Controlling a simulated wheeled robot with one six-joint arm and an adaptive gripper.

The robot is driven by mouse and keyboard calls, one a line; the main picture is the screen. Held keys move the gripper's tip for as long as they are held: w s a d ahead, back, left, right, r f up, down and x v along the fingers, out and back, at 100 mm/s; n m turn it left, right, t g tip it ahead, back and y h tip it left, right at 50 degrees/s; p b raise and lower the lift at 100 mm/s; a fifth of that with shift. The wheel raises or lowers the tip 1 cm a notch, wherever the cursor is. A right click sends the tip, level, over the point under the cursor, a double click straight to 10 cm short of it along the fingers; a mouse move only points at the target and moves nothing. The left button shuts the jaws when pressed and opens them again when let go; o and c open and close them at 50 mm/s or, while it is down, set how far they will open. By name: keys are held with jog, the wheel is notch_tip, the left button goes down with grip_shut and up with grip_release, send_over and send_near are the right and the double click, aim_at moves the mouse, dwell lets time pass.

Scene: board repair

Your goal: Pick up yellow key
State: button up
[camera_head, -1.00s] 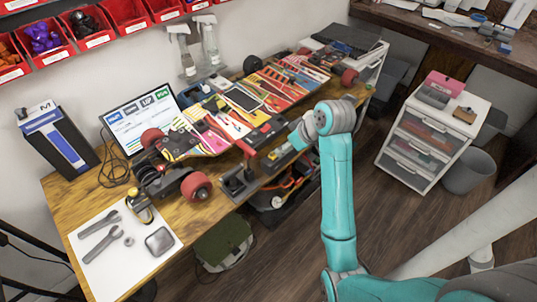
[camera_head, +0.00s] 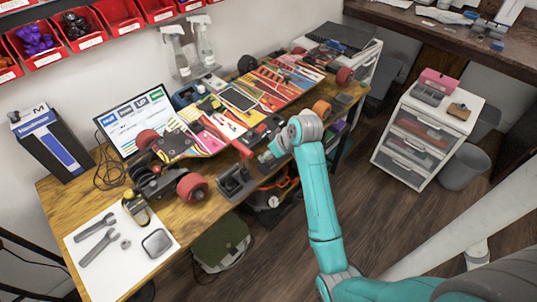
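I cannot make out a yellow key for certain. A small yellow and black item (camera_head: 137,210) lies at the left part of the wooden workbench (camera_head: 75,195), beside the white sheet, but its kind is unclear. My teal arm reaches up to the bench's front edge, near a long, colourful skateboard deck (camera_head: 205,140) covered with tools. The end of my arm is at the front of the deck. My gripper's fingers are too small and dark against the clutter to tell apart.
A white sheet (camera_head: 88,262) holds wrenches (camera_head: 97,245) and a grey square item. A red wheel (camera_head: 192,187) and a dark holder (camera_head: 236,182) stand near the front edge. A white drawer unit (camera_head: 398,165) and a bin (camera_head: 464,167) stand right.

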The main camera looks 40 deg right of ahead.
grip_shut()
jog(key=shift+r, duration=0.15)
notch_tip(320, 180, up, 10)
dwell(0.6)
